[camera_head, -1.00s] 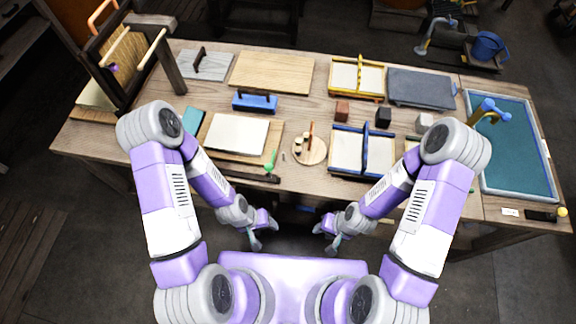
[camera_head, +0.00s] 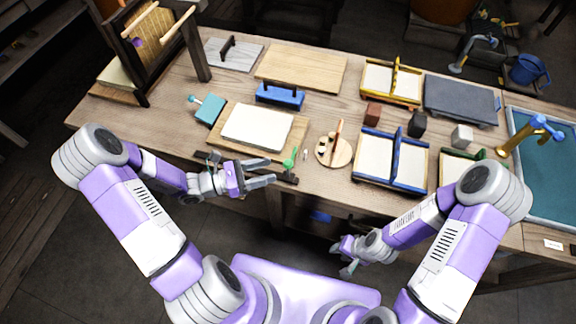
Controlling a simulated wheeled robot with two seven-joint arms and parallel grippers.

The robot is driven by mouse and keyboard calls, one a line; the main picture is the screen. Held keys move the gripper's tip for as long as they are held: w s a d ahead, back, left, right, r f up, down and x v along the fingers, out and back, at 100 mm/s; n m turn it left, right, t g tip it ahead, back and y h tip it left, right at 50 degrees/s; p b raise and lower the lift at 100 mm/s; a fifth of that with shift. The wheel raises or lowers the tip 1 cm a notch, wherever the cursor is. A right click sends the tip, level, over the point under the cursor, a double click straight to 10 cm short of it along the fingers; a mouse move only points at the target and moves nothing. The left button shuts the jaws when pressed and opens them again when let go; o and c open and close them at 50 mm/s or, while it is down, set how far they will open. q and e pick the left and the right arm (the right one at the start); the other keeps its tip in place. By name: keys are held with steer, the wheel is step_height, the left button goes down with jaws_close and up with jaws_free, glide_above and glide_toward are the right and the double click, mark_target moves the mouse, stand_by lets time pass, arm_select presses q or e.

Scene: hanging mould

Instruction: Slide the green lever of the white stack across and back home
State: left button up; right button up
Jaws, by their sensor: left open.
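The white stack (camera_head: 257,127) lies on a wooden board near the front of the table. The green lever (camera_head: 290,159) stands at the front right of the stack, rising from a dark rail (camera_head: 284,177) along the table's front edge. My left gripper (camera_head: 272,172) is open, with its fingers pointing right towards the lever. Its fingertips are close to the lever's left side; I cannot tell whether they touch it. My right gripper (camera_head: 345,258) hangs in front of the table, low and away from the lever; its jaw opening is too small to read.
A round wooden board (camera_head: 334,152) with small pegs stands right of the lever. A blue-framed tray (camera_head: 390,160) lies further right. A teal block (camera_head: 209,109) is left of the stack, and a blue-handled block (camera_head: 280,96) is behind it.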

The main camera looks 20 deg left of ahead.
mark_target(288, 164)
arm_select(q)
steer(key=b+x, duration=0.1)
steer(key=x, duration=0.6)
steer(key=shift+w+d, duration=0.1)
steer(key=shift+w, duration=0.15)
jaws_close()
